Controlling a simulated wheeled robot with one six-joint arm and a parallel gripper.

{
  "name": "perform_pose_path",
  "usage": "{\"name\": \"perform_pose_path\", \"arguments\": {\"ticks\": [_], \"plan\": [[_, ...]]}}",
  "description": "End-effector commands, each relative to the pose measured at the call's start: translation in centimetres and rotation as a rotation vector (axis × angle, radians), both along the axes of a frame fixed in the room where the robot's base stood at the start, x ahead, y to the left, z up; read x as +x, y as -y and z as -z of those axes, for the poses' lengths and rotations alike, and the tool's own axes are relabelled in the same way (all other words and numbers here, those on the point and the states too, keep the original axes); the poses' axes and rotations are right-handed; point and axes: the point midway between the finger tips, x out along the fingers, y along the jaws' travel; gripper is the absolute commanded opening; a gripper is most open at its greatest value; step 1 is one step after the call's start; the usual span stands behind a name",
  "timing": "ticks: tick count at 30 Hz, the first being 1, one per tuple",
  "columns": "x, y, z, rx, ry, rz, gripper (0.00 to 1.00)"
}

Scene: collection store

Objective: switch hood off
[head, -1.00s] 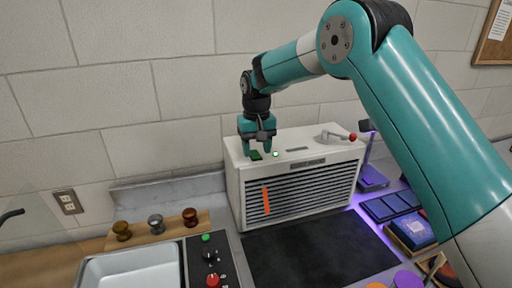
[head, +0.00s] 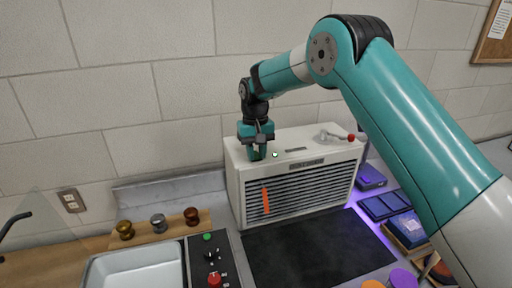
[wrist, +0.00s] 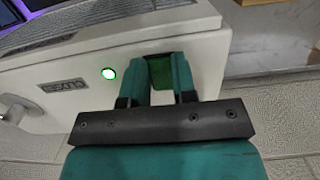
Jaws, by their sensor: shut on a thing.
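The hood is a white box (head: 236,180) with a dark louvred front, standing against the wall behind a black mat. On its top is a green rocker switch (wrist: 160,72), seen between my fingers in the wrist view. My gripper (head: 257,154) points down at the left part of the hood's top. Its teal fingers are drawn in on either side of the green switch and shut on it. The fingers hide part of the switch.
A lever with a red knob (head: 350,138) stands on the hood's top right. An orange strip (head: 266,200) hangs at the louvres. A white basin (head: 135,270), a control panel with a red knob (head: 215,279) and several small knobs on a wooden board lie front left. The black mat (head: 305,250) is clear.

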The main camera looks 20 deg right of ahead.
Motion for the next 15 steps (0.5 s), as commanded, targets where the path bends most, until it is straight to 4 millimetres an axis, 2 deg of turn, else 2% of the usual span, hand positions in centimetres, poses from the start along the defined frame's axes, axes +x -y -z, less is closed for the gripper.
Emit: {"name": "perform_pose_path", "arguments": {"ticks": [1,8,15], "plan": [[0.2,0.02,-0.83,0.0,-0.031,0.002,0.02],[0.49,0.01,-0.63,0.001,-0.15,0.002,0.02],[0.49,0.03,-0.33,-0.001,-0.17,0.0,0.02]]}}
